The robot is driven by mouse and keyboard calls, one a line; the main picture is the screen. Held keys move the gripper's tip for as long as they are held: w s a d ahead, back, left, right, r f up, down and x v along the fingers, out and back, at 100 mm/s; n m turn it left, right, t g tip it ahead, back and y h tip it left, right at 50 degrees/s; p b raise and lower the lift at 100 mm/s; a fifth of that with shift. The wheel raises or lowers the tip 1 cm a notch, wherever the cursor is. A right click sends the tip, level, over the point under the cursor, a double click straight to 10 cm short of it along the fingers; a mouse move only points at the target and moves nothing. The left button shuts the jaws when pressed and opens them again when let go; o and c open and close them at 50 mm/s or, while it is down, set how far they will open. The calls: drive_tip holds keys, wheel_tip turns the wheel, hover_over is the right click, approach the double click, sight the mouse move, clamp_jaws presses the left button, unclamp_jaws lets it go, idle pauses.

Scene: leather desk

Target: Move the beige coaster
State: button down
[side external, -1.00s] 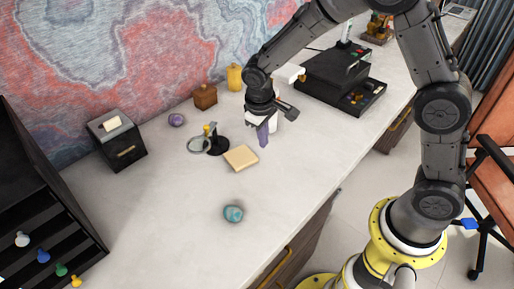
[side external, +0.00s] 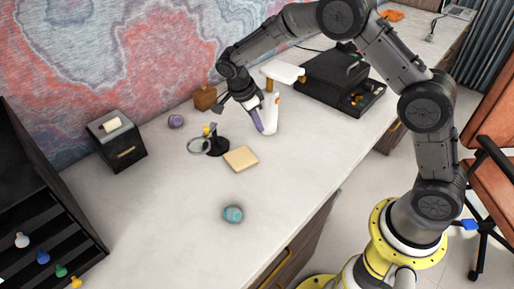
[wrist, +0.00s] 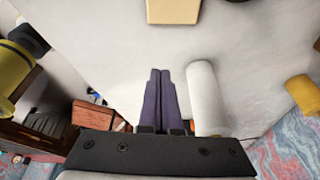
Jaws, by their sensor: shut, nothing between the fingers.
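The beige coaster (side external: 241,159) is a flat square lying on the pale desk, just right of the black magnifier stand. It also shows at the top edge of the wrist view (wrist: 173,11), partly cut off. My gripper (side external: 259,128) has purple fingers and is above the desk, behind and a little right of the coaster, apart from it. In the wrist view the fingers (wrist: 160,74) are closed together with nothing between them, pointing towards the coaster.
A white lamp-like object (side external: 271,112) stands close by my gripper. The magnifier (side external: 216,145) is left of the coaster. A teal ball (side external: 233,214) lies in front, a purple ball (side external: 176,121) and a brown box (side external: 205,97) behind. The desk right of the coaster is clear.

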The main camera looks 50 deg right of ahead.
sight(254, 155)
drive_tip(key=x, duration=1.1)
drive_tip(key=shift+s+d, duration=0.1)
drive_tip(key=shift+w+a, duration=0.25)
drive_tip(key=shift+a, duration=0.35)
drive_tip(key=shift+w+a, duration=0.25)
drive_tip(key=shift+a, duration=0.35)
drive_tip(key=shift+w+a, duration=0.2)
drive_tip(key=shift+a, duration=0.55)
drive_tip(key=shift+w+a, duration=0.35)
drive_tip(key=shift+a, duration=0.55)
